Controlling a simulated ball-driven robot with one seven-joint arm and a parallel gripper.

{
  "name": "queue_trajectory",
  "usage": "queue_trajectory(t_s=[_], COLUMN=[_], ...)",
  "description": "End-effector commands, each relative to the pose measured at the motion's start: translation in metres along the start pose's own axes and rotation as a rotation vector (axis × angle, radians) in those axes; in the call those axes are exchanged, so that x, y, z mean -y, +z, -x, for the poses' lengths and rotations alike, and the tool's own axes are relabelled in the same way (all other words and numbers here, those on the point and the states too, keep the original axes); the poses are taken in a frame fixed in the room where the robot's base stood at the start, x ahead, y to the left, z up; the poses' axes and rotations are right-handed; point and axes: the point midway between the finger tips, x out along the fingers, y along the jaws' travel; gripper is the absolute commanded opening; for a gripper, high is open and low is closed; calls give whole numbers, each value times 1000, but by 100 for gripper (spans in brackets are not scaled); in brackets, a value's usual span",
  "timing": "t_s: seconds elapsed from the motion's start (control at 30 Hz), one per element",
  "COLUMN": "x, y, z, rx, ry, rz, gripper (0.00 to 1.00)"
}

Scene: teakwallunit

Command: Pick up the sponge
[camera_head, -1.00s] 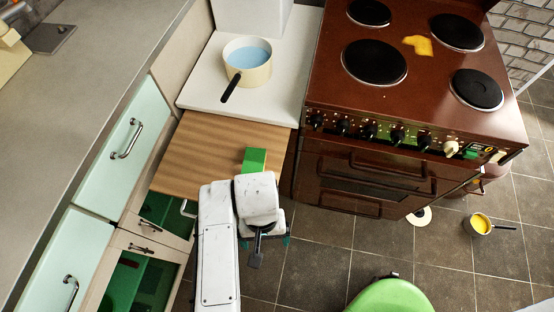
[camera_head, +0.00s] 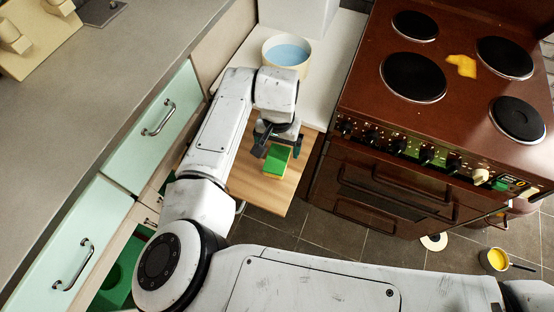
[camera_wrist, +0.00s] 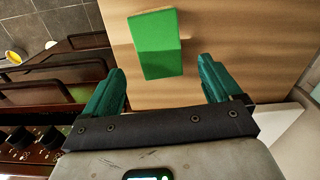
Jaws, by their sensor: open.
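The sponge (camera_head: 276,161) is a green block with a yellow lower layer, lying on the wooden pull-out board (camera_head: 262,190). In the wrist view the sponge (camera_wrist: 156,44) lies ahead of my gripper (camera_wrist: 160,84), roughly between the lines of its two teal fingers. The fingers are spread wide and nothing is between their tips. In the head view my gripper (camera_head: 280,149) is over the board, at the sponge's far side. The wrist and fingers partly cover the sponge's surroundings there. I cannot tell the exact height of the fingertips above the board.
A pot of blue liquid (camera_head: 286,52) stands on the white counter behind my arm. The brown stove (camera_head: 400,130) is close on the right of the board. Mint drawers (camera_head: 150,118) line the left. A small yellow pot (camera_head: 495,260) is on the tiled floor.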

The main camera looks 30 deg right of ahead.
Motion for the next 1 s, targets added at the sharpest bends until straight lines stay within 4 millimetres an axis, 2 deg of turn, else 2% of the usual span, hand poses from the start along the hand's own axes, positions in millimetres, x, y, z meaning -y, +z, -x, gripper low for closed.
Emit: queue_trajectory(t_s=[0.4,0.73,1.0], x=[0,0,0], y=[4,4,4], z=[-51,-57,-57], rx=[2,1,1], ry=[0,-1,-1], rz=[1,0,0], gripper=[92,92,66])
